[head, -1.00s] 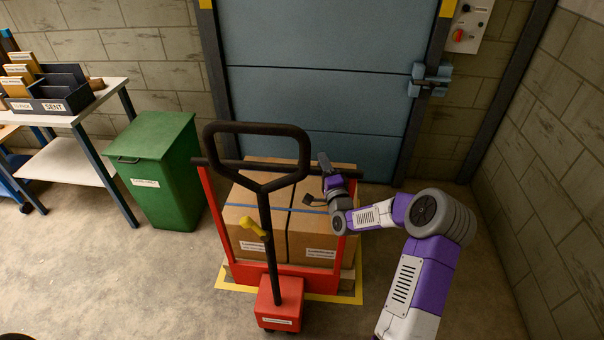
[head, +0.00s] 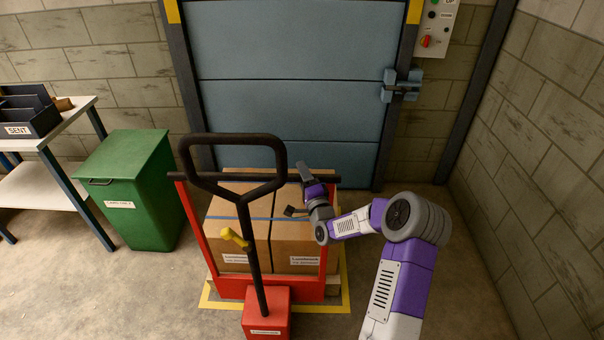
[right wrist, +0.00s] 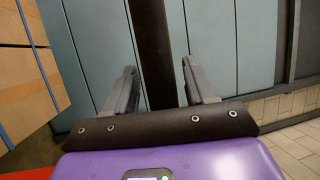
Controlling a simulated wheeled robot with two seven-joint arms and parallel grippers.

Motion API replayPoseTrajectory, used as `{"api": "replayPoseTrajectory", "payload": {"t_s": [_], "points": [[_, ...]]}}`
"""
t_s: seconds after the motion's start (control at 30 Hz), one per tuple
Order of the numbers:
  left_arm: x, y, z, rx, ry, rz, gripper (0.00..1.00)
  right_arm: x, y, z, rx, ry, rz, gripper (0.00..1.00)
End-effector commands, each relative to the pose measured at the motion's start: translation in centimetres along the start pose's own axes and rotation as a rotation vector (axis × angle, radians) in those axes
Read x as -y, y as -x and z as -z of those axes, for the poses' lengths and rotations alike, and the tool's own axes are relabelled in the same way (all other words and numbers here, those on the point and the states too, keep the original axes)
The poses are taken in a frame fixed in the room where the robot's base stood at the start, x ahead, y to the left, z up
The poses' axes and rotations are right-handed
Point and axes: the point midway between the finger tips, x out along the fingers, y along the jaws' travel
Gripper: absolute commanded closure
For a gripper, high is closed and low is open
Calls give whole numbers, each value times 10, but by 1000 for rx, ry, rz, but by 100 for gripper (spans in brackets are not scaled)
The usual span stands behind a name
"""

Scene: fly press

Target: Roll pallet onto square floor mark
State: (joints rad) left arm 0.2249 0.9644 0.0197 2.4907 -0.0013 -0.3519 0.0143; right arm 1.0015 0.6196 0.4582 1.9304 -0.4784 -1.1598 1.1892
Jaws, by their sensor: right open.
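The wooden pallet (head: 334,290) shows as a small edge under two cartons (head: 290,235). It stands over the yellow square floor mark (head: 347,290), whose front and right lines show; the rest is hidden. The red pallet truck (head: 268,313) with its dark loop handle (head: 232,142) stands in front of the load. A dark crossbar (head: 330,179) tops its red frame. My right gripper (head: 304,172) is at the bar's right part. In the right wrist view the open fingers (right wrist: 160,88) stand on either side of the bar (right wrist: 152,45), with gaps. My left gripper is out of view.
A green bin (head: 130,190) stands left of the truck, beside a white table (head: 55,135). A blue-grey door (head: 290,80) closes the back. A block wall (head: 545,180) bounds the right. The floor (head: 460,290) at right front is clear.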

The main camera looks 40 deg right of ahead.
Motion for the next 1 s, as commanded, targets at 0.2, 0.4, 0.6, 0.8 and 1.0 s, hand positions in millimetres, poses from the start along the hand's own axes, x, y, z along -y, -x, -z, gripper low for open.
{"api": "replayPoseTrajectory", "payload": {"t_s": [0.2,0.4,0.6,0.8,1.0], "points": [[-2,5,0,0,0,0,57,0,35,1,-1,1,-5,45],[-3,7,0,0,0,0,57,-1,60,1,-1,1,-4,45],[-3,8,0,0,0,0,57,-1,67,1,-1,0,-2,45],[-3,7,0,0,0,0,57,-1,67,1,-1,0,-2,45],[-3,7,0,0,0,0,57,-1,67,0,-1,0,-2,45]]}}
